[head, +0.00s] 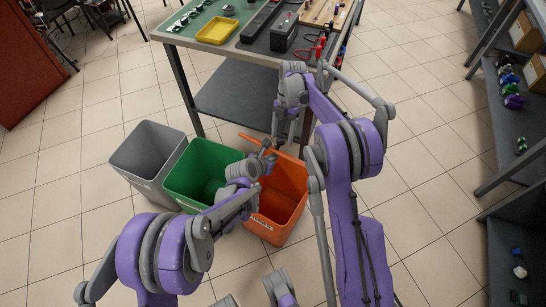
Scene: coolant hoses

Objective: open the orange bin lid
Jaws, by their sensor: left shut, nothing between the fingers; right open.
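The orange bin (266,231) stands on the floor at the right end of a row of bins, in front of the workbench. An orange edge (248,139), apparently its lid, shows at the back of the bin behind my grippers. The lid looks raised, but my arms hide much of it and I cannot tell its exact angle. My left gripper (267,156) is shut and empty, over the bin's back left part. My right gripper (280,140) is open and points down near the bin's back edge. I cannot tell whether either touches the lid.
A green bin (186,192) and a grey bin (137,181) stand open to the left. The workbench (176,38) behind holds a yellow tray (217,31) and tools. Shelves (503,150) line the right side. Tiled floor (430,190) is clear between.

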